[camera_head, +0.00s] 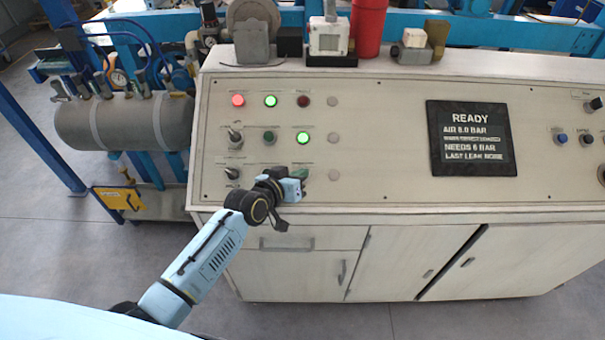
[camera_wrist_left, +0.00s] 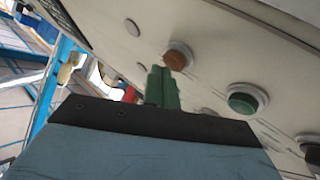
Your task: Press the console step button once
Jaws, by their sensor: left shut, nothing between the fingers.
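The console (camera_head: 380,150) has a sloped cream panel with small lamps, buttons and toggles at its left. The label texts are too small to read, so I cannot tell which one is the step button. My left gripper (camera_head: 302,175) is at the lower row of these controls, its green fingertips shut and empty. In the left wrist view the shut fingers (camera_wrist_left: 162,88) point at the panel, just beside an orange-brown button (camera_wrist_left: 178,56). A green button (camera_wrist_left: 245,99) is to their right. Contact cannot be told. The gripper hides part of the lower row. My right gripper is out of view.
A dark screen (camera_head: 470,138) reads READY, AIR 8.0 BAR. Lit lamps are red (camera_head: 238,100) and green (camera_head: 270,100), with another lit green one (camera_head: 303,138) below. A toggle (camera_head: 235,134) sticks up at the left. A grey tank (camera_head: 125,122) stands left of the console.

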